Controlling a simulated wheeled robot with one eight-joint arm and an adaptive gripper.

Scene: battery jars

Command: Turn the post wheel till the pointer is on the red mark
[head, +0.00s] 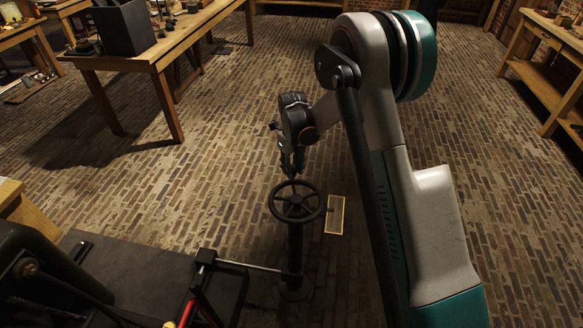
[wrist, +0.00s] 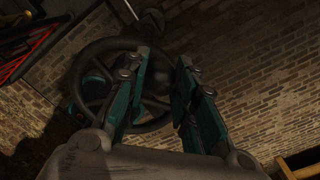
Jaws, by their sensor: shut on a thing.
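The dark spoked post wheel (head: 296,201) lies flat on top of a dark upright post (head: 295,250) on the brick floor. My gripper (head: 290,174) is at the far side of the wheel's rim, pointing down. In the wrist view, the wheel (wrist: 78,80) is at the left, and its rim passes between the teal-sided fingers of my gripper (wrist: 163,65). The fingers are shut on the rim. A small yellow-edged plate (head: 336,214) is just right of the wheel. I cannot make out the pointer or the red mark.
A rod (head: 245,265) runs left from the post to a dark platform (head: 130,275) with red bars (head: 205,308). A wooden table (head: 160,60) with a dark box (head: 123,27) is at the back left. A wooden bench (head: 548,50) is at the right. Brick floor behind the wheel is clear.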

